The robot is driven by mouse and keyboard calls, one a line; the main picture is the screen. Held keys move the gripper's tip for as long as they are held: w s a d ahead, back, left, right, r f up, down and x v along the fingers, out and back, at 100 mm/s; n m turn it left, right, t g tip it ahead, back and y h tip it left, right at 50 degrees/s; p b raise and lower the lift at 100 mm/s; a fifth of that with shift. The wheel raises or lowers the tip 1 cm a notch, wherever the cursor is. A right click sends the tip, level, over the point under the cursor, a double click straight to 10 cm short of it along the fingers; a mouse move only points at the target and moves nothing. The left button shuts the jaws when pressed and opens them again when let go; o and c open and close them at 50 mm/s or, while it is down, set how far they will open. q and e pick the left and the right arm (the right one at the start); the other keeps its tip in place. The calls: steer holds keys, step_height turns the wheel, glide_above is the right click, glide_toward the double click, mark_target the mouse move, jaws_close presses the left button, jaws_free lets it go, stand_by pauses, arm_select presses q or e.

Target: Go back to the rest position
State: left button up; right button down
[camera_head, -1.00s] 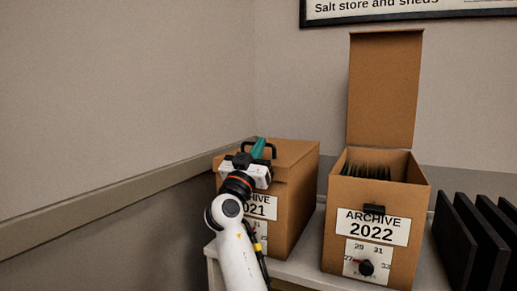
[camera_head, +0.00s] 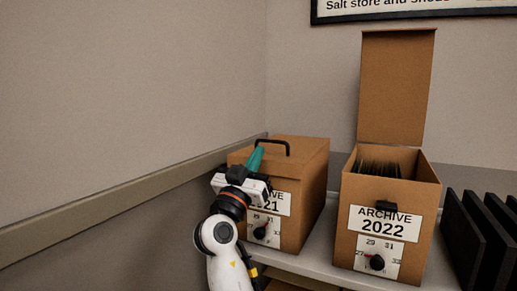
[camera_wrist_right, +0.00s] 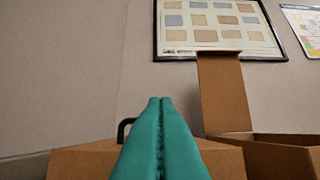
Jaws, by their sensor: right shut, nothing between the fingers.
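My right gripper (camera_head: 256,159) shows in front of the left archive box, its teal fingers pointing up and away. In the right wrist view its two teal fingers (camera_wrist_right: 160,140) are pressed together with nothing between them. The closed brown box labelled ARCHIVE 2021 (camera_head: 312,190) stands behind it, with a black handle on its lid. My wrist hides part of that box's label. I cannot tell from the head view how far the fingers are from the box. My left gripper is in neither view.
An open box labelled ARCHIVE 2022 (camera_head: 352,205) stands to the right, its lid (camera_head: 397,85) upright and dark files inside. Both boxes rest on a grey shelf (camera_head: 318,262). Black upright panels (camera_head: 470,235) stand at the far right. A wall with a rail (camera_head: 110,220) runs along the left.

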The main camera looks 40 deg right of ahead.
steer(key=shift+s+a+f, duration=0.1)
steer(key=shift+a+f, duration=0.05)
